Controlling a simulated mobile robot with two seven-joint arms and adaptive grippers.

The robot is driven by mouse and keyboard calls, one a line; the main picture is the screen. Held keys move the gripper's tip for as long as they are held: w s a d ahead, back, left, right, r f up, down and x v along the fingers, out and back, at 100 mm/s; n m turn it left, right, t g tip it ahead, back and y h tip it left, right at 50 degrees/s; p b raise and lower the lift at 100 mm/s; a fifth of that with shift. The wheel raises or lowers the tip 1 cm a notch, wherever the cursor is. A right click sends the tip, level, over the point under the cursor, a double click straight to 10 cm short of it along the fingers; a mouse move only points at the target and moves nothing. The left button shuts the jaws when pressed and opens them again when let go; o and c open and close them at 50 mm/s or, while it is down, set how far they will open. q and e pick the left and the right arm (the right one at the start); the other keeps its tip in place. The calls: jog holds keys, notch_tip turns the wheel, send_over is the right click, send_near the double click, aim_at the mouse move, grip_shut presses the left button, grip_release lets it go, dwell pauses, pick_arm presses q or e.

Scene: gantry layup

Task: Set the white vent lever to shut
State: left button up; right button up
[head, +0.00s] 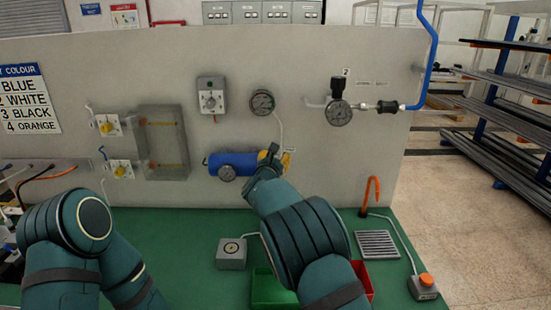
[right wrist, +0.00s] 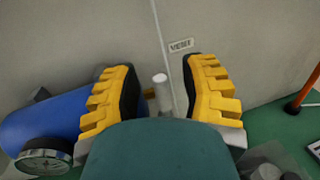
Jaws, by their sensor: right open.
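The white vent lever (right wrist: 162,92) shows in the right wrist view as a short pale rod with a round end. It stands between the two yellow-padded fingers of my right gripper (right wrist: 160,95), with a gap on each side. A small VENT label (right wrist: 180,46) is on the grey panel just beyond it. In the head view my right gripper (head: 273,158) is at the panel, at the right end of the blue cylinder (head: 232,165), and hides the lever. My right gripper is open. My left arm shows at the lower left, but its gripper does not.
The blue cylinder (right wrist: 45,125) with its gauge (right wrist: 43,158) is close left of my right gripper. On the green bench (head: 180,240) are a grey box (head: 231,253), a green bin (head: 270,290) and an orange hook (head: 372,190).

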jog(key=shift+c, duration=0.3)
grip_shut()
jog(key=shift+a+n, duration=0.3)
jog(key=shift+n, duration=0.4)
jog(key=shift+o, duration=0.3)
grip_release()
jog(key=shift+s, duration=0.15)
jog(key=v, duration=1.1)
jog(key=shift+s, duration=0.4)
jog(key=shift+a+f, duration=0.15)
